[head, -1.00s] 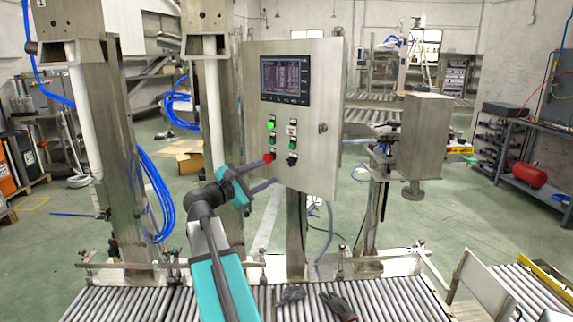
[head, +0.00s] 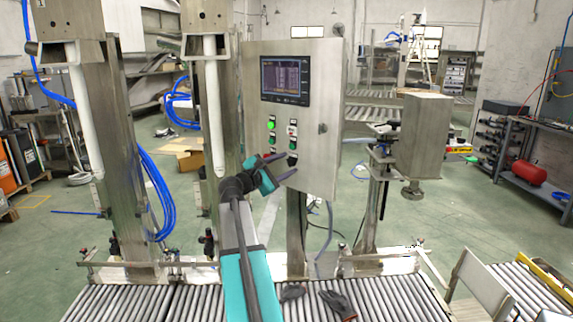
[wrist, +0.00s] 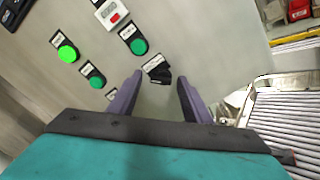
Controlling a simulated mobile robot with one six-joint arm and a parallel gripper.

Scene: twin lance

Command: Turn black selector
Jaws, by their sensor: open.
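The black selector (wrist: 158,72) is a small dark knob low on the steel control panel (head: 320,80). In the wrist view it sits just beyond and between my two purple fingertips, with a small label over it. It also shows in the head view (head: 292,160), close to my fingers. My gripper (head: 290,163) is open, its fingers either side of the selector's line; it also shows in the wrist view (wrist: 158,90). The fingers do not visibly touch the selector. The red button is mostly hidden behind my gripper in the head view.
A screen (head: 285,79) is higher on the panel. Gloves (head: 335,300) lie on the roller conveyor (head: 385,298). A steel box (head: 425,135) stands at right.

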